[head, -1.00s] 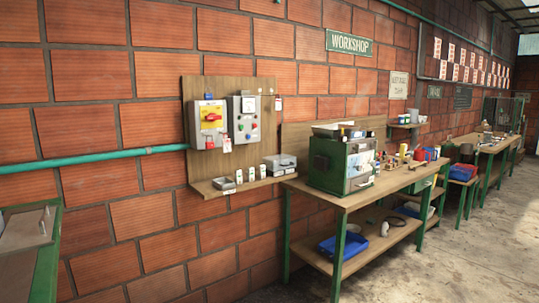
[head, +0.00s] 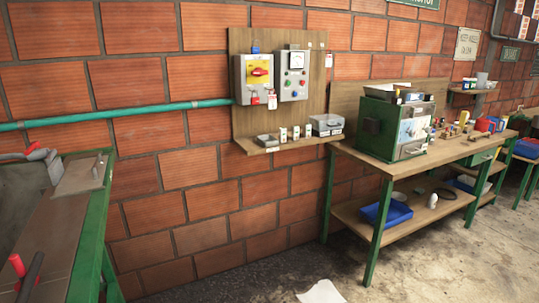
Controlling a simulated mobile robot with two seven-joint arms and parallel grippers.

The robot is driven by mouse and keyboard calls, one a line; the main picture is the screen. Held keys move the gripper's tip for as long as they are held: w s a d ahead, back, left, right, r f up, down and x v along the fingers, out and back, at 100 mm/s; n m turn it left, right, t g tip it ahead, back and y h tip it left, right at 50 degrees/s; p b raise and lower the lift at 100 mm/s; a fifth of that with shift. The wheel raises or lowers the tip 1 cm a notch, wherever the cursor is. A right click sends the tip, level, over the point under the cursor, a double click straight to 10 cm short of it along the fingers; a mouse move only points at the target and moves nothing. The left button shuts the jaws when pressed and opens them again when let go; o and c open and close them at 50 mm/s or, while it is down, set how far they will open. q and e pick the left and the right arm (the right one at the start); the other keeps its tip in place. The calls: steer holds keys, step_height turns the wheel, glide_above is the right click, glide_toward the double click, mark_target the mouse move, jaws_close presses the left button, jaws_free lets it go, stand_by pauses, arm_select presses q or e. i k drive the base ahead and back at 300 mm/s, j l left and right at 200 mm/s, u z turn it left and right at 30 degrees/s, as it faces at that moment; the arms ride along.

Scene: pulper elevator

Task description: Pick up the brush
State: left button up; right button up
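I cannot make out a brush for certain in the head view. Small items on the workbench at the right are also too small to tell apart. Neither of my grippers is in view.
A wooden workbench (head: 415,171) with green legs stands against the brick wall, with a green cabinet (head: 380,130) on top and a blue tray (head: 386,214) on its lower shelf. A white sheet (head: 321,292) lies on the floor. Concrete floor is open at the lower right.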

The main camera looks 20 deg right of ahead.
mark_target(467, 129)
steer(key=i+l+z, duration=0.15)
steer(key=l+z, duration=0.3)
steer(key=i+l+z, duration=0.25)
steer(key=l+z, duration=0.15)
steer(key=l, duration=0.25)
steer(key=i+l+z, duration=0.25)
steer(key=l+z, duration=0.2)
steer(key=i+l+z, duration=0.6)
steer(key=z, duration=0.25)
steer(key=i+z, duration=0.45)
steer(key=i, duration=3.7)
steer(key=i+l+u, duration=0.15)
steer(key=i, duration=0.5)
steer(key=i+l+u, duration=0.1)
steer(key=i, duration=0.6)
steer(key=i+l+u, duration=0.15)
steer(key=i+u, duration=0.35)
steer(key=i+l+u, duration=0.25)
steer(key=u, duration=0.25)
